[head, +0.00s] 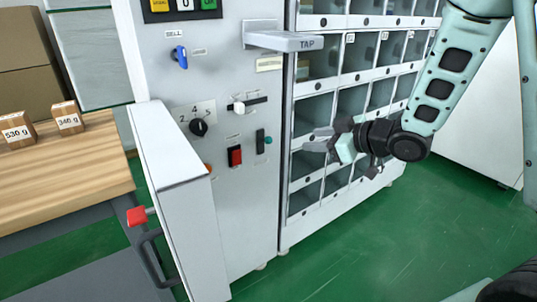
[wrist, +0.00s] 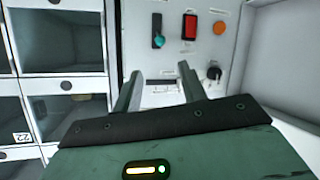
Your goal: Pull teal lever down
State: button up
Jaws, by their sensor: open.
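The teal lever (head: 268,141) is a small knob on a dark upright slot on the machine's grey front panel, right of a red switch. In the wrist view, which looks upside down against the head view, the teal lever (wrist: 159,41) shows beyond my fingertips, near the picture's lower end of its slot. My gripper (head: 314,139) is open and empty, to the right of the lever in the head view and apart from it. In the wrist view my gripper (wrist: 160,72) has its two fingers spread, pointing toward the panel.
Close by are the red switch (head: 235,156), black dial (head: 198,128), white slider (head: 239,107) and blue knob (head: 180,57). A TAP shelf (head: 285,41) juts out above. An open white door (head: 180,190) stands left. Shelf compartments (head: 313,116) lie behind my gripper.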

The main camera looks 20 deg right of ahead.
aim_at(271, 140)
jog(key=b+x, duration=0.2)
jog(key=x, duration=1.5)
jog(key=shift+w+a, duration=0.1)
jog(key=shift+w, duration=0.05)
jog(key=shift+b, duration=0.4)
grip_shut()
